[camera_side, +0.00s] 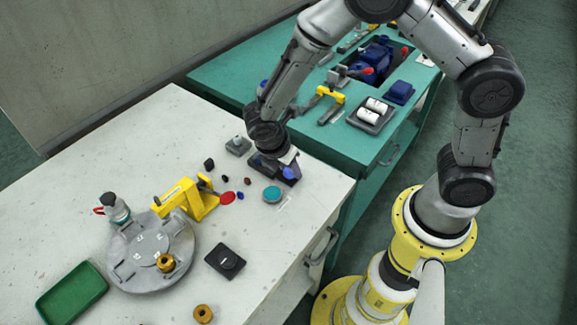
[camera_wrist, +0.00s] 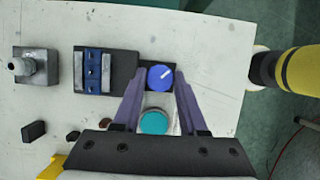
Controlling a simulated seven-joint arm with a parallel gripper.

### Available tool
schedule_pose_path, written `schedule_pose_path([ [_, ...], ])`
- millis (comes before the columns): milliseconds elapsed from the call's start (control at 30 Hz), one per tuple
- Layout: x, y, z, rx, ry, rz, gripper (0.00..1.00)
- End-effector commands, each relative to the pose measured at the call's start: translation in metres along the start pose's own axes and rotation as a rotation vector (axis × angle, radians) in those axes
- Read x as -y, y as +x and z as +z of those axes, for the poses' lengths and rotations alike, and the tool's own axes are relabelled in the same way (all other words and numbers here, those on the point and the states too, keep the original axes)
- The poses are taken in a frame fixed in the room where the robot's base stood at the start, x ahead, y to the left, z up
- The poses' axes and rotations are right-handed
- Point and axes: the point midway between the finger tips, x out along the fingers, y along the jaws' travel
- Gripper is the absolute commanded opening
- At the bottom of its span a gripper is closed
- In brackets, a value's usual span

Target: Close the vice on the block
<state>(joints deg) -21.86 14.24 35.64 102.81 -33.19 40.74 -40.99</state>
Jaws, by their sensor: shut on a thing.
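The vice (camera_wrist: 122,62) is a dark base with two grey jaw plates near its left end in the wrist view. A narrow blue piece (camera_wrist: 93,72) lies between the plates; I cannot tell whether it is the block. A round blue knob (camera_wrist: 160,77) with a white pointer line sits at the vice's right end. My gripper (camera_wrist: 161,75) is shut on the knob, one purple finger on each side. In the side view my gripper (camera_side: 288,162) is down at the vice (camera_side: 264,165), partly covering it, and the blue knob (camera_side: 290,173) shows beside it.
A teal disc (camera_wrist: 153,122) lies close to the knob, below it in the wrist view. A grey block-like fixture with a cylinder (camera_wrist: 36,66) stands left of the vice. Small dark pieces, a red disc (camera_side: 228,198) and a yellow clamp (camera_side: 190,198) are nearby. The table's right edge is close.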

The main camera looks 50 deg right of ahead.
Motion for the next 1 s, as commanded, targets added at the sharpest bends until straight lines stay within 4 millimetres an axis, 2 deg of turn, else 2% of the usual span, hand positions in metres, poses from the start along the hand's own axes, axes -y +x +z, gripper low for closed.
schedule_pose_path([
  [567, -0.0012, -0.0014, -0.0006, -0.002, -0.034, 0.019, 0.00],
  [600, -0.0012, -0.0014, -0.0006, -0.002, -0.034, 0.019, 0.43],
  [667, -0.0011, -0.0013, -0.0006, -0.002, -0.034, 0.018, 0.54],
  [1000, -0.0017, -0.0002, -0.0003, -0.002, 0.010, 0.000, 0.54],
])
